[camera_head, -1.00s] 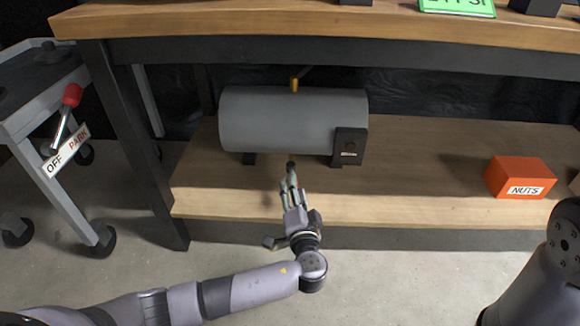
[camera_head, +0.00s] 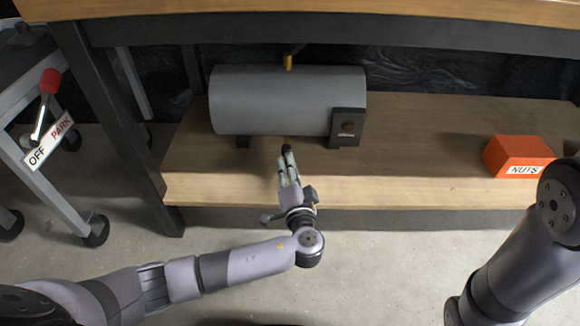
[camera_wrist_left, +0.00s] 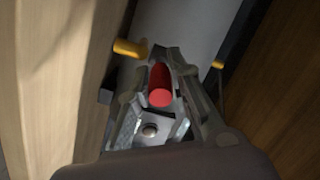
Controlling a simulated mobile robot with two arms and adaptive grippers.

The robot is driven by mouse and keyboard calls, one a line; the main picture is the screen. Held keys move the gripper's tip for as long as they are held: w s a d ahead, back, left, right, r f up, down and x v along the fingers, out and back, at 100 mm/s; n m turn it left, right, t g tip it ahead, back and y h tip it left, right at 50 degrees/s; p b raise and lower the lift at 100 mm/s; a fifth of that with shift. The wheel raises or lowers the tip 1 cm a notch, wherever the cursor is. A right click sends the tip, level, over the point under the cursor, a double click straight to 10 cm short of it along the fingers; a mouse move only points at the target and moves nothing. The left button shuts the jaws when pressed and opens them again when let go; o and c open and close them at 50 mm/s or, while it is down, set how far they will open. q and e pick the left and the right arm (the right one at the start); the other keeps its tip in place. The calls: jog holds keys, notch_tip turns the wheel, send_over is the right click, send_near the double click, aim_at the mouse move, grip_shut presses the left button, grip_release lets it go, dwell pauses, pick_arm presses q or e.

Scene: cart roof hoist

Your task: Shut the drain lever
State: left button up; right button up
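The grey tank (camera_head: 288,100) lies on the lower wooden shelf. It also shows in the wrist view (camera_wrist_left: 185,22). My left gripper (camera_head: 288,165) is just in front of and below the tank's front side. In the wrist view a red handle (camera_wrist_left: 160,86), which looks like the drain lever's, sits between the fingers of my left gripper (camera_wrist_left: 166,72). The fingers are close together and appear to close on its sides. In the head view the fingers hide the handle. A brass fitting (camera_wrist_left: 130,48) shows beside the fingertips. My right gripper is out of view.
A cart with a red-knobbed lever (camera_head: 47,90) and an OFF/PARK plate is at the far left. An orange NUTS box (camera_head: 518,156) sits at the right. The shelf (camera_head: 420,150) between tank and box is clear.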

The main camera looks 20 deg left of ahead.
pick_arm(q)
grip_shut()
dwell(0.5)
